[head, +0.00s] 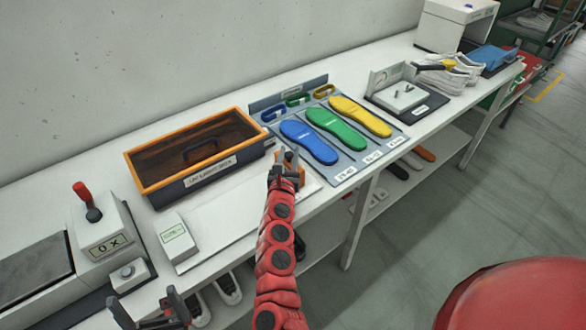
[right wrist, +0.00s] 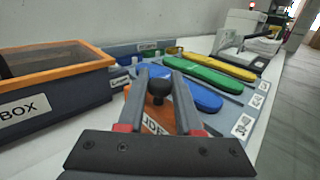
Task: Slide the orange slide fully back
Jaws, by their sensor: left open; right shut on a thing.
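The orange slide (head: 293,178) sits on a white base plate on the table, in front of the bin. It carries a black knob (right wrist: 160,87) and partly readable lettering (right wrist: 152,128). My right gripper (head: 284,158) is shut on the slide, with the knob between its two fingers in the right wrist view (right wrist: 158,92). The fingers and arm hide part of the slide and its track. My left gripper (head: 150,312) is open and empty at the bottom left, near the table's front edge, away from the slide.
An orange-rimmed bin (head: 190,185) stands left of the slide. A mat (head: 378,153) with blue (head: 309,142), green (head: 336,128) and yellow (head: 360,116) insoles lies to the right. A small labelled box (head: 177,240) and a red-lever device (head: 100,235) stand at left.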

